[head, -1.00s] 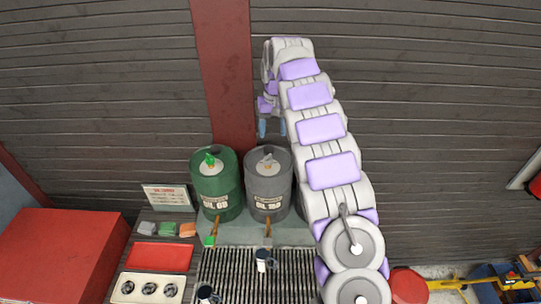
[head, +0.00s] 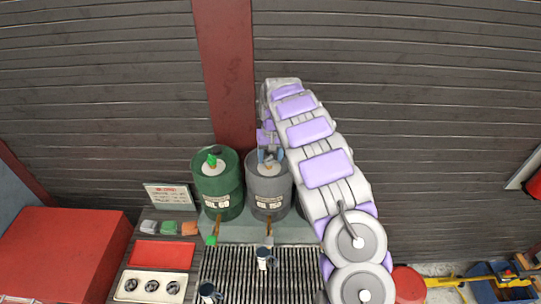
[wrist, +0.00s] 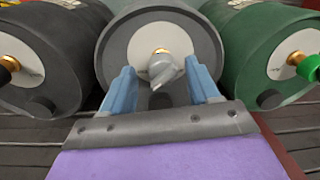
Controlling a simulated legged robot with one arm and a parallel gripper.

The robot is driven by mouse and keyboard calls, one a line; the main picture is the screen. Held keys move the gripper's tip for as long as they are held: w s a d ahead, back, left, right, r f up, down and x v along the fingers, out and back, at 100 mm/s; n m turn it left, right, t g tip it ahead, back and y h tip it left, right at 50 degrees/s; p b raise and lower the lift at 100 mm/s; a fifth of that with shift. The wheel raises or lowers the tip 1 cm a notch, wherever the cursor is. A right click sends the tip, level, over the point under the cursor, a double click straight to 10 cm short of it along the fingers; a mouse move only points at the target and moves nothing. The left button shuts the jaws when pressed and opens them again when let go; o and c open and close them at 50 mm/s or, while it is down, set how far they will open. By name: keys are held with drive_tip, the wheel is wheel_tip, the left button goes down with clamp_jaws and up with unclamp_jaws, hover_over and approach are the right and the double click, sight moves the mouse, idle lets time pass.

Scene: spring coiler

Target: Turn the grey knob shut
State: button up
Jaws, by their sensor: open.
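The grey knob (wrist: 166,70) sits on the pale disc on top of the grey drum (head: 268,190). In the wrist view my gripper (wrist: 160,82) is open, with one blue finger on each side of the knob. In the head view my gripper (head: 270,155) is over the drum's top and covers the knob.
A green drum (head: 218,190) with a green knob (head: 212,160) stands left of the grey drum. Another dark drum (wrist: 50,60) shows in the wrist view. Mugs (head: 264,258) stand on the slatted grate (head: 290,275) below. A red box (head: 60,250) is at left.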

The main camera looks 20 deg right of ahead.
drive_tip(key=shift+a, duration=0.25)
drive_tip(key=shift+c, duration=0.4)
drive_tip(key=c, duration=0.3)
drive_tip(key=shift+d, duration=0.15)
drive_tip(key=c, duration=0.5)
drive_tip(key=shift+c, duration=0.7)
